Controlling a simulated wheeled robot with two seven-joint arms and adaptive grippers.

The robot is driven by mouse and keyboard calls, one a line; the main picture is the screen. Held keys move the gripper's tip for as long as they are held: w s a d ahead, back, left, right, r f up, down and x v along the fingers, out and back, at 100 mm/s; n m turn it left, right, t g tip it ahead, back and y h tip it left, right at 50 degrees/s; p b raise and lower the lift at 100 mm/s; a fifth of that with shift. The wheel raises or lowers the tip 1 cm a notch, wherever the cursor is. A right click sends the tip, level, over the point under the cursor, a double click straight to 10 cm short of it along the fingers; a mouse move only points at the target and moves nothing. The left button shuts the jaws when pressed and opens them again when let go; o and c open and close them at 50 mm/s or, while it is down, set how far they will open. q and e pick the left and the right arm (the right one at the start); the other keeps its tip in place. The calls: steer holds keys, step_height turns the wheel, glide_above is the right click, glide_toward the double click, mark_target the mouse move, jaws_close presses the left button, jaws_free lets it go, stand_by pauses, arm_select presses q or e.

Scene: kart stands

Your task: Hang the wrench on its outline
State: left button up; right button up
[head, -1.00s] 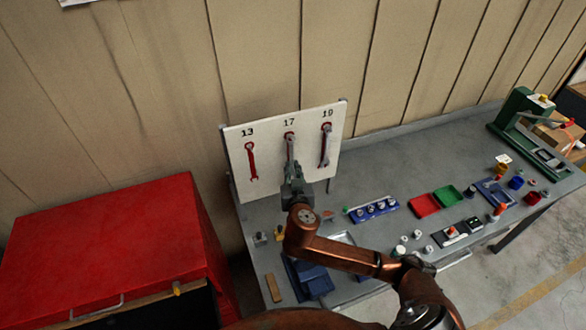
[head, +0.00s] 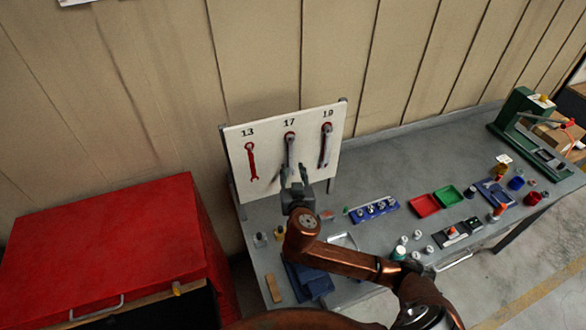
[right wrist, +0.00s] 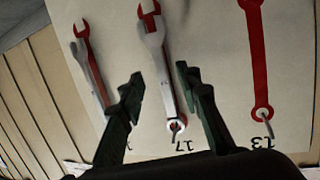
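A grey wrench (head: 289,150) hangs on the white board (head: 232,150) under the number 17, over its red outline. In the right wrist view the wrench (right wrist: 159,65) covers most of the outline, with red showing at its jaw end and around its ring. A peg shows at the ring; I cannot tell how far it passes through. My right gripper (head: 294,172) is open in front of the wrench's lower part. In the right wrist view its fingers (right wrist: 163,76) stand apart on either side of the wrench, apparently not touching it. My left gripper is not in view.
Another wrench (head: 324,150) hangs at 19; the red outline at 13 (head: 252,162) is bare. The grey bench (head: 385,165) holds a blue socket rack (head: 374,209), a red tray (head: 423,205) and a green tray (head: 447,197). A red cabinet (head: 105,240) stands at left.

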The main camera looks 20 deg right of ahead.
steer(key=v, duration=1)
steer(key=shift+s, duration=0.3)
